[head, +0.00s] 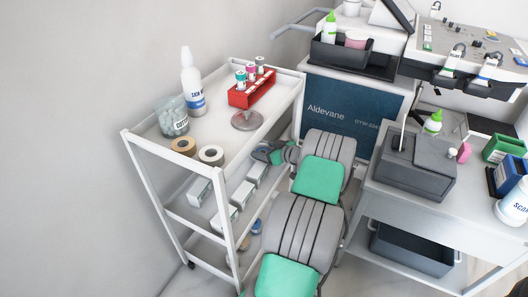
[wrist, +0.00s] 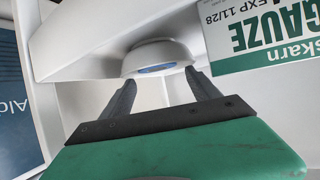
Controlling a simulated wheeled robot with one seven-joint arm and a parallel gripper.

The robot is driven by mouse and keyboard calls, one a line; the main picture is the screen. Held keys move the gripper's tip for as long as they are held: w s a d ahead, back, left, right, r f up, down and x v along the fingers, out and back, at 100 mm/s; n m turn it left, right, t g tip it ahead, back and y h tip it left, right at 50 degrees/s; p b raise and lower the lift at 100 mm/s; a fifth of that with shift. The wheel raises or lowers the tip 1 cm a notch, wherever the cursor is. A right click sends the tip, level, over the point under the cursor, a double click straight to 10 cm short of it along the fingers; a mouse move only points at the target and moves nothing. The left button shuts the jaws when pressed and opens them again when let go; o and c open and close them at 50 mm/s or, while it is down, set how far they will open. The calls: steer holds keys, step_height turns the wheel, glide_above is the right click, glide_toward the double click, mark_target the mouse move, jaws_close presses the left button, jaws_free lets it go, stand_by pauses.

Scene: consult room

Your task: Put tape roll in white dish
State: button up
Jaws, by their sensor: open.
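Two roll-shaped things sit at the near edge of the white cart's top: a tan tape roll (head: 183,145) and a white roll with a dark centre (head: 211,155). My gripper (head: 275,153) is at the cart's right side, below its top, jaws open. In the wrist view the two dark fingers (wrist: 160,88) are spread with nothing between the tips. Just past them is a white rounded thing with a blue patch (wrist: 155,57). It may be the white dish, but I cannot tell. I see no clear white dish in the head view.
The cart top (head: 222,87) also holds a tall bottle (head: 192,85), a jar (head: 172,117), a red vial rack (head: 252,91) and a grey round piece (head: 245,121). White boxes (head: 222,218) stand on the shelf below. A gauze box (wrist: 262,35) is close by at right in the wrist view.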

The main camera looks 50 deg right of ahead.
step_height(320, 180, up, 7)
steer(key=p, duration=0.3)
stand_by(0.5)
